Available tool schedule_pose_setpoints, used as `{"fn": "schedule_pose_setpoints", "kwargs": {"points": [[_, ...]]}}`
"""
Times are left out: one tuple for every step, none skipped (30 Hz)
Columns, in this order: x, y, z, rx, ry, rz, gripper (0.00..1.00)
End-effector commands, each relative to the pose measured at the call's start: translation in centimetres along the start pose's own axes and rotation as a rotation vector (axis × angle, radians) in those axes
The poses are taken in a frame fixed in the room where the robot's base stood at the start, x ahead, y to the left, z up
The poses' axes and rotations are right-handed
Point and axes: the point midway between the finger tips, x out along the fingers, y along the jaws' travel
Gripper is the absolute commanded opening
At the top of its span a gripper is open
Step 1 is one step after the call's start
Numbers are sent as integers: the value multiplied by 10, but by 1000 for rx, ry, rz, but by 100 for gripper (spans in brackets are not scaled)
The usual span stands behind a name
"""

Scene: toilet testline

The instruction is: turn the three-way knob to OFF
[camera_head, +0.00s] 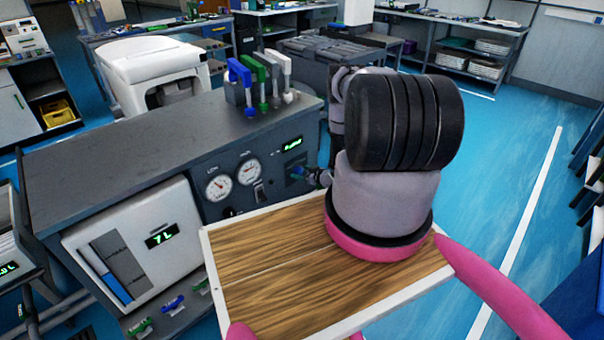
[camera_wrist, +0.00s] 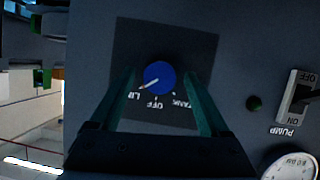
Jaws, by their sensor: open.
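The three-way knob (camera_wrist: 159,77) is a round blue dial on a dark square plate (camera_wrist: 205,50) in the wrist view. Its white pointer aims down-left, toward the label at the left that looks like "LR". The OFF label is below the knob, and TANK is at the lower right. My gripper (camera_wrist: 159,74) is open, with one green finger on each side of the knob. Gaps show between the fingers and the knob; contact is not visible. In the head view the knob (camera_head: 297,172) is small, on the front panel, and my arm partly hides this area.
In the head view, blue, green and white levers (camera_head: 262,80) stand on the console top (camera_head: 130,135). Blue floor (camera_head: 500,130) is open at right.

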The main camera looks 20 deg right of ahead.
Motion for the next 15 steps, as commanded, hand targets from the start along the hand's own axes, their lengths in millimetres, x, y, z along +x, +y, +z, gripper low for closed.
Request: {"fn": "schedule_pose_setpoints", "kwargs": {"points": [[0,0,0,0,0,0,80],[0,0,0,0,0,0,80],[0,0,0,0,0,0,80],[0,0,0,0,0,0,80],[0,0,0,0,0,0,80],[0,0,0,0,0,0,68],[0,0,0,0,0,0,57],[0,0,0,0,0,0,46],[0,0,0,0,0,0,30],[0,0,0,1,0,0,19],[0,0,0,0,0,0,7],[0,0,0,1,0,0,0],[0,0,0,1,0,0,0],[0,0,0,0,0,0,0],[0,0,0,-1,0,1,0]]}}
